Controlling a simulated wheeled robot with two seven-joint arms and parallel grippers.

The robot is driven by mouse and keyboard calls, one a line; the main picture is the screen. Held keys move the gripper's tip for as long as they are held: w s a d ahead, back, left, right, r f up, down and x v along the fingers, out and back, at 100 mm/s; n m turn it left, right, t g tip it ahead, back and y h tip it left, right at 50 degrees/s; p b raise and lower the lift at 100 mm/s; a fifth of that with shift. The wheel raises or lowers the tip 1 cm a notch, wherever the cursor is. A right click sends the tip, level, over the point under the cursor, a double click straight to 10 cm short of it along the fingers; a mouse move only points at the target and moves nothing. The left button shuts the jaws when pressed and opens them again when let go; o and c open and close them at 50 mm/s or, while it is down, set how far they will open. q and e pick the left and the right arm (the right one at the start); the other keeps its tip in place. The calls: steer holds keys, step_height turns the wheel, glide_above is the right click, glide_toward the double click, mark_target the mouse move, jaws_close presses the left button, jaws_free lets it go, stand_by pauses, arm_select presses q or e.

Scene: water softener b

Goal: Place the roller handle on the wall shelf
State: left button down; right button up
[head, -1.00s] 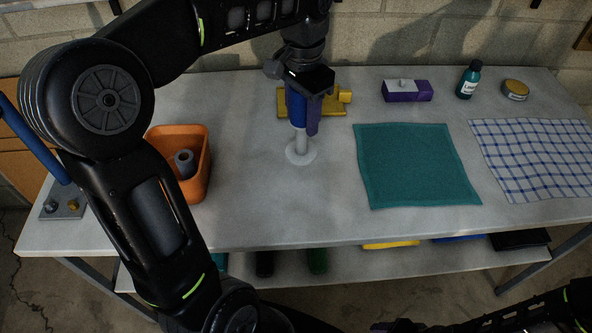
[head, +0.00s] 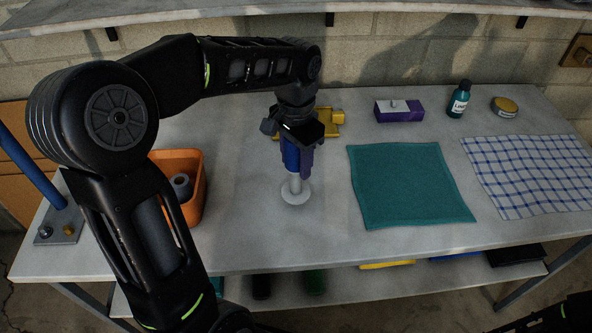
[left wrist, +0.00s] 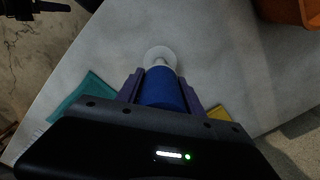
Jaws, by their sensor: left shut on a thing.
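My left gripper (head: 297,160) is shut on the blue part of the roller handle (head: 291,158), which stands upright with its round white end (head: 296,193) at or just above the bench top; I cannot tell whether they touch. In the left wrist view the purple fingers of my left gripper (left wrist: 161,90) lie on both sides of the blue roller handle (left wrist: 160,88). The wall shelf (head: 400,9) runs along the top of the head view, above and behind the bench. My right gripper cannot be made out; only part of that arm shows at the lower right.
An orange bin (head: 196,205) with a grey roll inside stands left of the handle. A yellow object (head: 328,121) lies behind it. A teal cloth (head: 410,185), a checked cloth (head: 530,175), a purple block (head: 399,112), a bottle (head: 459,99) and a tin (head: 504,107) are to the right.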

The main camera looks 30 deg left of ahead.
arm_select(q)
steer(key=shift+f, duration=1.8)
steer(key=shift+f, duration=0.2)
steer(key=c, duration=0.7)
jaws_free()
steer(key=shift+c, duration=0.2)
steer(key=shift+r, duration=0.15)
step_height(320, 180, up, 12)
steer(key=shift+r, duration=0.1)
